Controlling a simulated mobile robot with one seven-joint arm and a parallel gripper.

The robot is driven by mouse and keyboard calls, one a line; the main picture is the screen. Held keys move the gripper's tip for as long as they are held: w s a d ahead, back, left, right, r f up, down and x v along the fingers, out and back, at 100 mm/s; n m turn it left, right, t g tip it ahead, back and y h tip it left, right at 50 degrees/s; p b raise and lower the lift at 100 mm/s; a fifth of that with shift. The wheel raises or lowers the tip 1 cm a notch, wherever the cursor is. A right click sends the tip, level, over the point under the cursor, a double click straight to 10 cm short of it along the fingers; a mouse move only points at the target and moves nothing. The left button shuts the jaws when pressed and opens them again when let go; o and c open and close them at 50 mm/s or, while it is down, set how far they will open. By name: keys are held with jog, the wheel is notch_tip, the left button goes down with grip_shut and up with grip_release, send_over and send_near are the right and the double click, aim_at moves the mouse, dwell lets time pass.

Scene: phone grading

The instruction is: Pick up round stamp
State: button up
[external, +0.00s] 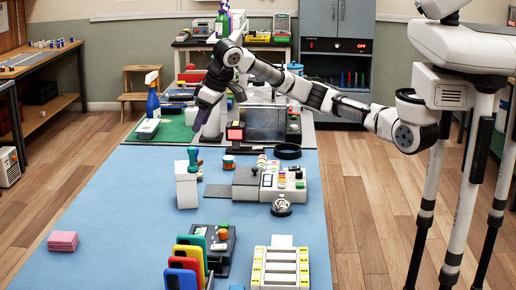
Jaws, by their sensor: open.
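A teal upright knob-handled object (193,156), which looks like the round stamp, stands at a white box (187,188) on the blue table mat. I cannot tell whether it rests on the box or just behind it. My gripper (196,122) points down above and beyond it, near the far end of the mat. The gripper is open and appears empty, apart from the stamp in the picture. Its fingertips are small and dark here.
A small orange-and-teal jar (228,161) stands right of the stamp. A grey device with coloured keys (270,181) and a bell (281,207) are further right. A blue spray bottle (153,104) stands behind left. The mat's left side is mostly clear around pink pads (63,241).

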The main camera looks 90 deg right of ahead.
aim_at(189, 154)
jog(key=p+x, duration=0.1)
jog(key=x, duration=0.5)
jog(key=shift+w+f, duration=0.1)
jog(key=shift+f, duration=0.1)
jog(key=shift+p+x, duration=1.2)
jog(key=shift+x, duration=1.5)
jog(key=shift+a, duration=0.25)
jog(key=shift+c, duration=0.3)
grip_shut()
